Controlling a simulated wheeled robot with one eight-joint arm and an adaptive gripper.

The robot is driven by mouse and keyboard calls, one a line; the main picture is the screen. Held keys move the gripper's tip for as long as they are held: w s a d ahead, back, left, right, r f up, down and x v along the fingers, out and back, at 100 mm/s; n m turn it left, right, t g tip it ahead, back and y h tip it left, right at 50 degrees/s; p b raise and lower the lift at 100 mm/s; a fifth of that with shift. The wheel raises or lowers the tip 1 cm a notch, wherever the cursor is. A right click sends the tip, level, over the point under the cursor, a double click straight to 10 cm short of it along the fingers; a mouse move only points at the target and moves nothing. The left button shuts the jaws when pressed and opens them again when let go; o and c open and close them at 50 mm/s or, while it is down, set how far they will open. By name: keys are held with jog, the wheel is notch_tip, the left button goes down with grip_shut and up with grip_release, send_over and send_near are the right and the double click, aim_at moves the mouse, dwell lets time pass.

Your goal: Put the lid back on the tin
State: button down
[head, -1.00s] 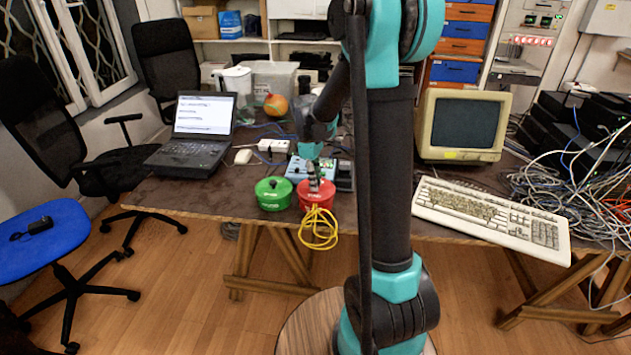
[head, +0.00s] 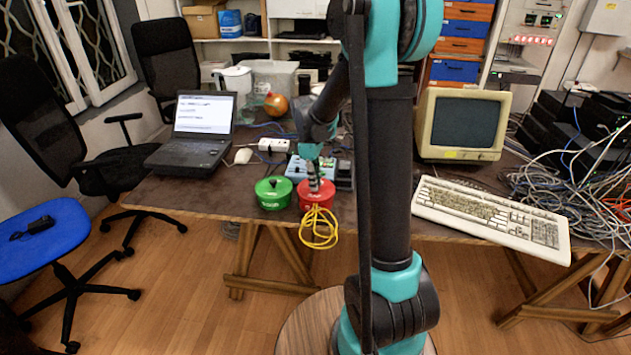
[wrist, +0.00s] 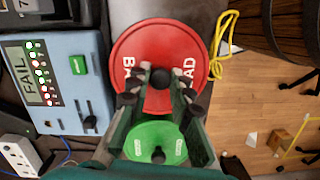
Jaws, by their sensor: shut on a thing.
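My gripper (head: 314,183) points down over the red tin (head: 316,202) near the table's front edge. In the wrist view its fingers (wrist: 160,84) are shut on the black knob of a round red lid (wrist: 135,50) with white lettering. In the wrist view the lid hides what is under it. In the head view the lid is at the top of the red tin, but I cannot tell whether it sits fully down. A green tin (head: 273,202) with its own green lid and dark knob stands just left; it also shows in the wrist view (wrist: 140,147).
A yellow cable (head: 319,233) hangs over the table edge by the red tin. A blue tester box (wrist: 62,75) showing "FAIL" stands close behind. A power strip (head: 275,146), a laptop (head: 195,140) and a keyboard (head: 490,215) are farther off.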

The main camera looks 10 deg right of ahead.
jog(key=c, duration=1.3)
grip_release()
jog(key=shift+o, duration=0.7)
jog(key=o, duration=0.3)
jog(key=shift+o, duration=0.2)
jog(key=shift+r, duration=0.15)
jog(key=shift+r, duration=3.4)
jog(key=shift+c, duration=0.2)
